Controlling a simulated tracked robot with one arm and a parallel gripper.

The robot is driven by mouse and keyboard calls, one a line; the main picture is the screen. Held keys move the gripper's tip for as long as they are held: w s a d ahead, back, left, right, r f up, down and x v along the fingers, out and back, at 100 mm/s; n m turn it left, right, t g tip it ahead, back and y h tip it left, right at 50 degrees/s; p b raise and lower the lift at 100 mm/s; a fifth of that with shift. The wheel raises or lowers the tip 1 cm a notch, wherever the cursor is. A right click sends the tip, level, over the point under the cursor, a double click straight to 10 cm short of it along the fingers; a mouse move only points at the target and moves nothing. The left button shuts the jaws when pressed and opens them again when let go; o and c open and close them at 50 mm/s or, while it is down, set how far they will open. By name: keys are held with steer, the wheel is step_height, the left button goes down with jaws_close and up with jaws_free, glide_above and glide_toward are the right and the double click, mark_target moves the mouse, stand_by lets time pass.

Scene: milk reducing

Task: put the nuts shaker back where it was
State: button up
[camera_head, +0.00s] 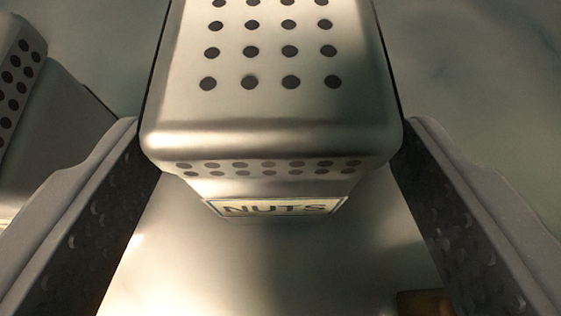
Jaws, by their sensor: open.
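The nuts shaker (270,110) is at the top middle of the view. It is a metal box with a perforated top and a label reading "NUTS" on its near side. My gripper (270,140) is open, with one finger at the left and one at the right. The fingertips are level with the shaker's near end, one on each side of it. I cannot tell whether either fingertip touches it. The shaker's far end is cut off by the top edge of the view.
Another perforated metal shaker (18,75) is partly in view at the left edge, close to my left finger. The pale surface (480,70) at the right is clear. A small brown thing (425,303) shows at the bottom right, partly hidden by my right finger.

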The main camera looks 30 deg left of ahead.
steer(key=v, duration=0.9)
steer(key=shift+s+p, duration=0.15)
steer(key=shift+p, duration=0.15)
steer(key=w+d+r+m+t+h, duration=0.15)
steer(key=d+r, duration=0.25)
steer(key=r, duration=0.7)
steer(key=w+d+r+m+t+h, duration=0.1)
steer(key=d+r+t+h, duration=0.15)
steer(key=r, duration=0.85)
steer(key=w+d+r+m+t+h, duration=0.15)
steer(key=d+r, duration=0.25)
steer(key=r, duration=0.7)
steer(key=s+d+r+m, duration=0.1)
steer(key=s+d+r, duration=0.1)
steer(key=s+r, duration=0.6)
steer(key=s+d+r+m+h, duration=0.1)
steer(key=s+d+r, duration=0.1)
steer(key=s+r, duration=0.6)
step_height(320, 180, up, 5)
steer(key=shift+s+r+m, duration=0.15)
steer(key=shift+s+m, duration=0.15)
steer(key=shift+s, duration=0.1)
steer(key=shift+c, duration=0.2)
